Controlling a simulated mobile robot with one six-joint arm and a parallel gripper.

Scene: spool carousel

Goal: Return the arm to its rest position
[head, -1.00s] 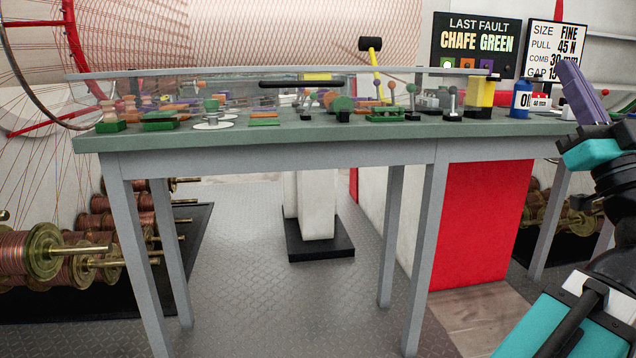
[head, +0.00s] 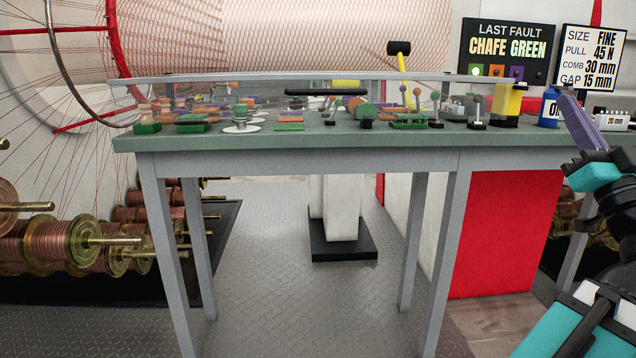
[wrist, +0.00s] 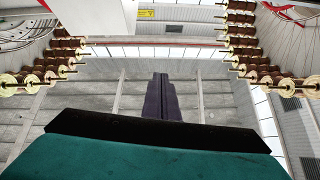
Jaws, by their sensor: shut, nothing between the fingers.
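My gripper (head: 573,115) is at the right side of the head view, with its purple fingers pointing up and to the left. The fingers are together and hold nothing. In the wrist view the closed purple fingers (wrist: 161,97) point up past the dark and teal gripper body, with the grey wall and roof behind them. My arm is folded at the lower right of the head view, in front of the right end of the green-topped bench (head: 330,143). The fingers overlap the bench's right part in the picture; no contact can be made out.
Copper spools (head: 60,243) sit on a rack at left. A red panel (head: 507,235) is under the bench. The floor in front is clear.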

